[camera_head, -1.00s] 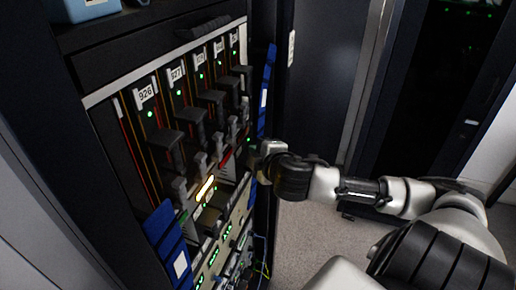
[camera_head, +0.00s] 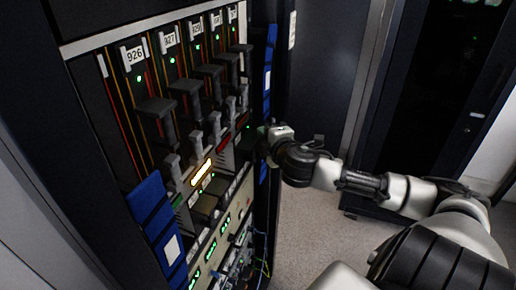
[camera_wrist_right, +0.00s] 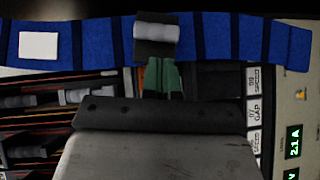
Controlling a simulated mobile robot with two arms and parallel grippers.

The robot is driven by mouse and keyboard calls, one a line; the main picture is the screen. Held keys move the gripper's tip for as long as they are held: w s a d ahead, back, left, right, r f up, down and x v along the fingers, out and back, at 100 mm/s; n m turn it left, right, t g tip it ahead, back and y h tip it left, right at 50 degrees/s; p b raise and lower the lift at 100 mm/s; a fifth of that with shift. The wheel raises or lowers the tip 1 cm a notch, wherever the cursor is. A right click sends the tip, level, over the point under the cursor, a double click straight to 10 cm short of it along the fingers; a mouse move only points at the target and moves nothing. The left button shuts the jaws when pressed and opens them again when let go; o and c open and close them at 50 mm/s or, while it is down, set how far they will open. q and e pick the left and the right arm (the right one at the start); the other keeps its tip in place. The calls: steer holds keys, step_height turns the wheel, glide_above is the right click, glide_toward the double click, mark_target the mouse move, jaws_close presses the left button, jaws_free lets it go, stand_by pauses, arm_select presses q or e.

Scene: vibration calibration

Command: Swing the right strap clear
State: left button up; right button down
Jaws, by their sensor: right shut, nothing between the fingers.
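The right strap (camera_head: 268,75) is blue with a white patch and runs upright along the right edge of the module rack. In the right wrist view the blue strap (camera_wrist_right: 205,38) crosses the top of the picture, with a pale cylindrical piece on a dark backing (camera_wrist_right: 157,32) at its middle. My right gripper (camera_head: 262,131) is at the strap's mid-height. Its green fingers (camera_wrist_right: 162,76) are shut and empty, with their tips by the dark backing; I cannot tell whether they touch. My left gripper is out of view.
A second blue strap (camera_head: 158,222) with a white patch stands at the rack's left edge. Between the straps are several numbered modules (camera_head: 150,105) with dark handles. Loose cables (camera_head: 258,262) hang at the lower right. Open floor (camera_head: 310,225) lies right of the rack.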

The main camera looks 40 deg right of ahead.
steer(key=shift+n+t+h, duration=0.3)
steer(key=shift+n+t, duration=0.4)
steer(key=d+b, duration=0.1)
steer(key=w+d+f+b, duration=0.1)
steer(key=d, duration=0.1)
steer(key=w+d+b, duration=0.1)
steer(key=b, duration=0.1)
steer(key=shift+w+d+f, duration=0.1)
steer(key=shift+d+f, duration=0.1)
steer(key=shift+f, duration=0.15)
arm_select(q)
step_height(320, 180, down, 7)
steer(key=b, duration=0.1)
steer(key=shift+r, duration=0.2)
arm_select(e)
steer(key=shift+w+d+r+n+t, duration=0.3)
steer(key=shift+w+d+n+t, duration=0.1)
steer(key=shift+d, duration=0.25)
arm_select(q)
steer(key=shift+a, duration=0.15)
